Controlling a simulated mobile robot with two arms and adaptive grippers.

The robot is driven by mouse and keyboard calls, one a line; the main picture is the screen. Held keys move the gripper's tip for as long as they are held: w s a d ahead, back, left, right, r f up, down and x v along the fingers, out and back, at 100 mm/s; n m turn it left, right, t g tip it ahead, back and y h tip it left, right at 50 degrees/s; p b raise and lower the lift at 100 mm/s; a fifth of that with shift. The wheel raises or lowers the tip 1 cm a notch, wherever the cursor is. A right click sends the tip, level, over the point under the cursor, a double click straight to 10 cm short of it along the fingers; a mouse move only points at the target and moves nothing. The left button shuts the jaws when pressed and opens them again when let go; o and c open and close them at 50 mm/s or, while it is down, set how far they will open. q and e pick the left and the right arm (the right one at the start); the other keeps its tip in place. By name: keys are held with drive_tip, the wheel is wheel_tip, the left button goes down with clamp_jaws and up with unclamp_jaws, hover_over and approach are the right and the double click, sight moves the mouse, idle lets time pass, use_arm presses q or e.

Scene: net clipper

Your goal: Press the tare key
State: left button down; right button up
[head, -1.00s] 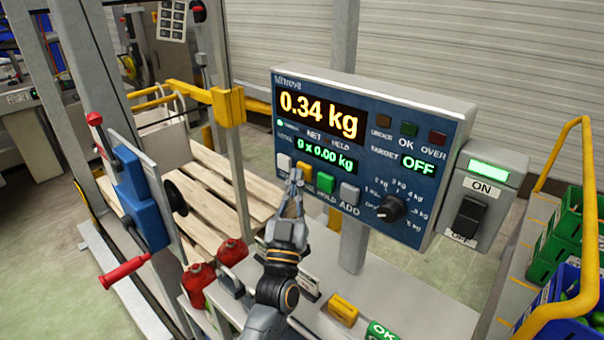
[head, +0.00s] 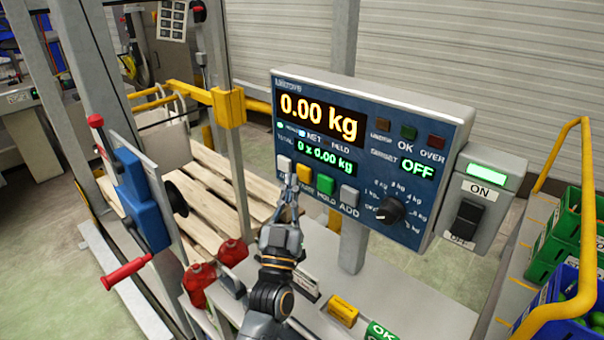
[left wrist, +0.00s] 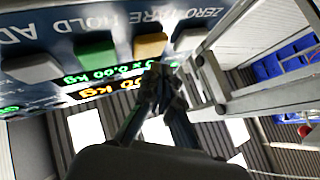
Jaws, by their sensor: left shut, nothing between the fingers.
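The blue scale panel (head: 365,150) shows 0.00 kg on its large amber display (head: 318,115), and the NET lamp (head: 302,132) is lit. The yellow tare key (head: 304,171) sits between the white zero key (head: 284,163) and the green hold key (head: 326,185). In the left wrist view the tare key (left wrist: 150,46) shows upside down under the TARE label. My left gripper (head: 291,182) is shut and empty, its tips just below the white and yellow keys. I cannot tell whether the tips touch the panel. My right gripper is out of view.
A grey add key (head: 349,194) and a black knob (head: 391,209) sit further right on the panel. An ON/OFF switch box (head: 484,195) is beside it. A blue clamp with red handles (head: 140,208) stands left. Green and blue crates (head: 562,230) are at far right.

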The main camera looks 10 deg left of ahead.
use_arm(q)
drive_tip(key=s+a, duration=0.1)
drive_tip(key=s+a+p, duration=0.1)
drive_tip(key=s+p, duration=0.1)
drive_tip(key=s, duration=0.1)
drive_tip(key=shift+s+a, duration=0.1)
drive_tip(key=shift+a, duration=0.3)
idle(0.5)
